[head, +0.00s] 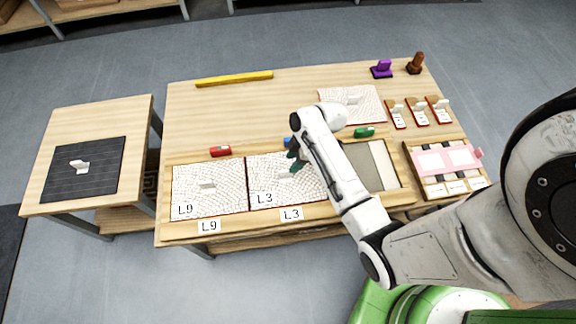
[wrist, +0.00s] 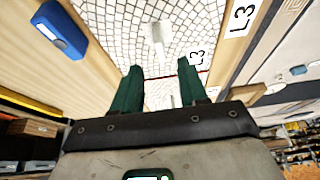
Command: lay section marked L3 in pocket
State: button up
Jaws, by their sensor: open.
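The white mosaic section marked L3 (head: 266,182) lies in the middle pocket of the wooden frame, next to the section marked L9 (head: 225,190). The frame's rim carries a matching L3 label (head: 291,215). Whether the section sits fully flat cannot be told. Its pale upright handle (wrist: 157,42) stands in the wrist view, ahead of the fingertips and apart from them. My gripper (head: 293,160) is over the back part of this section, open and empty, with dark green fingers (wrist: 160,72). My arm hides the section's right side.
Blue (wrist: 62,30), red (head: 220,151) and green (head: 364,132) blocks sit along the frame's back rim. Another mosaic section (head: 368,106) lies behind. A pink-topped tray (head: 430,162) is at right. A side table holds a dark mat (head: 100,165).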

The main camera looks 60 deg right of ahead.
jog(key=s+a+r+m+g+h, duration=0.2)
jog(key=s+a+r+m+h, duration=0.1)
jog(key=s+a+r+m, duration=0.5)
jog(key=s+a+r, duration=0.3)
jog(key=a, duration=0.2)
jog(key=shift+s, duration=0.3)
jog(key=shift+o, duration=0.5)
jog(key=shift+a+r, duration=0.1)
dwell(1.1)
